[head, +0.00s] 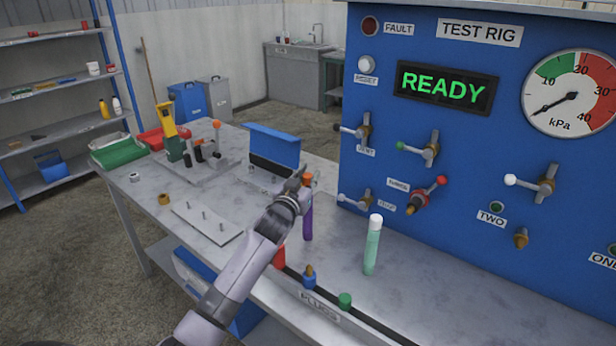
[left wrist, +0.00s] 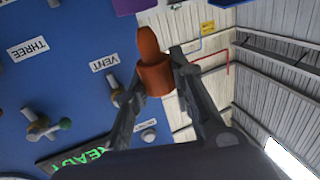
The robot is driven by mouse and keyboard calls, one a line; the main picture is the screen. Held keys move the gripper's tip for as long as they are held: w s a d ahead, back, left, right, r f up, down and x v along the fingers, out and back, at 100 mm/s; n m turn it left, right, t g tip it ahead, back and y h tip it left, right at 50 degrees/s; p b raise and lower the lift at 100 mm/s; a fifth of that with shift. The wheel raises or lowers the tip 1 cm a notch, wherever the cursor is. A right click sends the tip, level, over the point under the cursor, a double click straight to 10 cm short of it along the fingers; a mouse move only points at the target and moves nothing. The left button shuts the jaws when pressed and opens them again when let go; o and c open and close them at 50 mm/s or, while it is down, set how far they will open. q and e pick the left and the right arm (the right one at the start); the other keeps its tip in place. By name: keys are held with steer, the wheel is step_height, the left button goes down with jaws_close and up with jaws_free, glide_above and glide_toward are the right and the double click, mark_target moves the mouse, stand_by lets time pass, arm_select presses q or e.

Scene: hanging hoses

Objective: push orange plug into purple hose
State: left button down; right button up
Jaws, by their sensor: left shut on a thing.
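My left gripper (head: 303,180) is at the far part of the bench, above the purple hose (head: 308,224). It is shut on the orange plug (head: 309,178). In the left wrist view the orange plug (left wrist: 155,78) sits between the two fingers, its narrow tip pointing to the top of the picture. The purple hose (left wrist: 132,5) shows there only as a cut-off piece at the top edge. A small gap shows between it and the plug's tip. In the head view the gripper hides part of the plug and the hose's upper end. My right gripper is not in view.
A green hose with a white cap (head: 371,250) stands to the right. A red plug (head: 279,257), a blue plug (head: 309,280) and a green plug (head: 345,300) line the front strip. The blue test rig (head: 465,190) with its levers rises behind.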

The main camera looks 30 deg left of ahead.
mark_target(308, 175)
arm_select(q)
steer(key=shift+f+b, duration=0.35)
steer(key=shift+f, duration=0.45)
stand_by(0.4)
steer(key=shift+f+b, duration=0.65)
steer(key=shift+f, duration=0.5)
steer(key=c, duration=1.3)
jaws_free()
steer(key=shift+f, duration=0.1)
step_height(308, 175, up, 10)
steer(key=shift+r, duration=0.2)
